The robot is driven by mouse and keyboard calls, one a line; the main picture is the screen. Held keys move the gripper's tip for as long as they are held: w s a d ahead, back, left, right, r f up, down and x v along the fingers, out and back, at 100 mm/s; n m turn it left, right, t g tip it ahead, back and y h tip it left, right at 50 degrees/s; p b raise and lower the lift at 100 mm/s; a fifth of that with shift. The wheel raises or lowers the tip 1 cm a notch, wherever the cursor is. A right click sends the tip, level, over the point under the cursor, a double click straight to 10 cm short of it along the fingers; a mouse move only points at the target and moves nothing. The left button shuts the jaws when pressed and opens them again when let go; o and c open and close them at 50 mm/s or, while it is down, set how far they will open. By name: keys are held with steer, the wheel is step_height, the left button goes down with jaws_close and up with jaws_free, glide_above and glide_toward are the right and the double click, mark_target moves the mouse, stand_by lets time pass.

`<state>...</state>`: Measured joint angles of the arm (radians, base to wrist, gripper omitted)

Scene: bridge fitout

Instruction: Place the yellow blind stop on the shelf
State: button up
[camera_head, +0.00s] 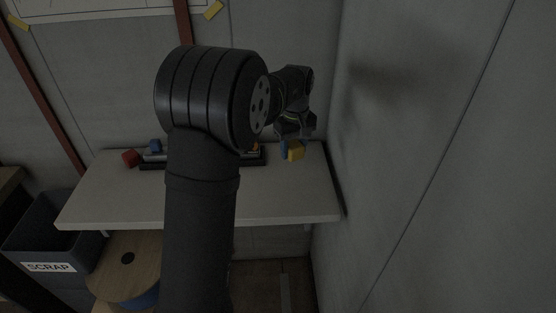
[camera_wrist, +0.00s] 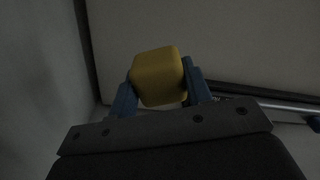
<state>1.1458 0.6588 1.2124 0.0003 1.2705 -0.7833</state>
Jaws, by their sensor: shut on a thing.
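The yellow blind stop (camera_wrist: 158,77) is a small rounded block, held between the two blue fingers of my gripper (camera_wrist: 160,92) in the wrist view. In the head view the yellow blind stop (camera_head: 296,151) shows below my gripper (camera_head: 290,148), over the right back part of the pale shelf (camera_head: 270,196). I cannot tell whether the block touches the shelf or is a little above it. My arm hides the middle of the shelf.
A dark rail (camera_head: 153,166) runs along the back of the shelf, partly behind my arm. A red block (camera_head: 131,158) and a blue piece (camera_head: 155,145) are at its left. A grey wall (camera_head: 430,160) stands close on the right. A SCRAP bin (camera_head: 48,267) is below left.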

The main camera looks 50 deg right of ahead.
mark_target(275, 157)
steer(key=w+d+n, duration=0.5)
steer(key=w+n, duration=0.7)
steer(key=n, duration=0.1)
step_height(275, 157, down, 10)
steer(key=shift+s+f, duration=0.1)
steer(key=shift+f, duration=0.15)
steer(key=o, duration=1)
